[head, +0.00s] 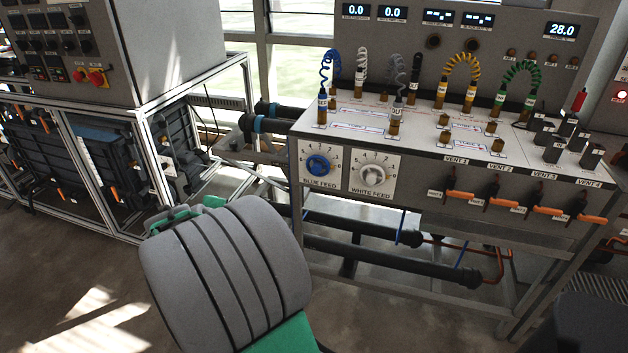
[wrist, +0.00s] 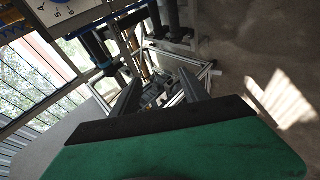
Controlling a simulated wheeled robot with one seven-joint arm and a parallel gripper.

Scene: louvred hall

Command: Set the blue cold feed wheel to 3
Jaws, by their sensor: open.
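The blue feed wheel (head: 318,164) is a small blue knob on a white numbered plate, labelled BLUE FEED, at the left end of the bench's front panel in the head view. Its pointer setting is too small to read surely. My gripper (wrist: 162,92) is open and empty in the wrist view, its two dark fingers over open space, apart from the wheel. A corner of a white numbered dial plate (wrist: 64,11) shows at the wrist view's top left; I cannot tell which dial it is. The fingers are not distinguishable in the head view.
The white feed wheel (head: 373,173) is just right of the blue one. Orange vent handles (head: 460,196) stick out farther right. Coiled cables (head: 463,70) stand on the bench top. A metal-framed rack (head: 140,150) stands left. Black pipes (head: 400,260) run below the panel.

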